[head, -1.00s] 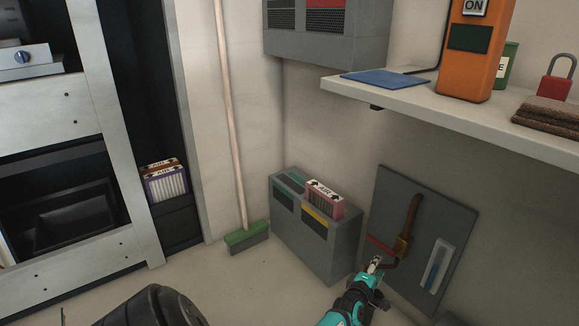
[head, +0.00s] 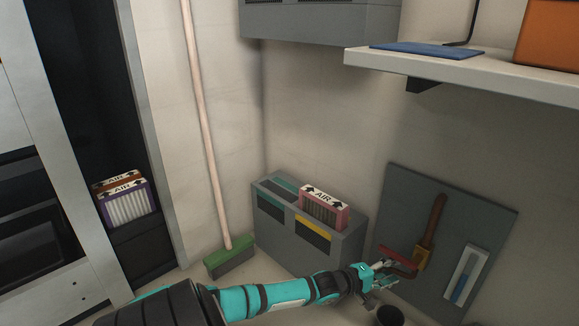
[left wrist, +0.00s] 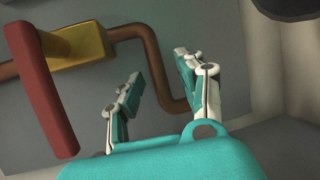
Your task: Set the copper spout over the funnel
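The copper spout (head: 402,272) bends out from a brass valve (head: 422,259) with a red lever (head: 396,256), on a grey wall panel. A copper pipe (head: 433,220) rises above the valve. My left gripper (head: 377,276) is open at the spout. In the left wrist view the spout (left wrist: 166,92) bends down between the parted fingertips (left wrist: 160,85), with gaps showing; contact cannot be told. A dark round cup, perhaps the funnel (head: 390,315), is cut off at the bottom edge; a dark round shape also shows at the left wrist view's top right (left wrist: 290,7). My right gripper is not in view.
A gauge with a blue strip (head: 465,275) is on the panel (head: 485,225). A grey box (head: 330,245) with a pink AIR filter (head: 325,210) stands left of it. A shelf (head: 460,70) juts out above. A broom (head: 230,257) leans on the wall.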

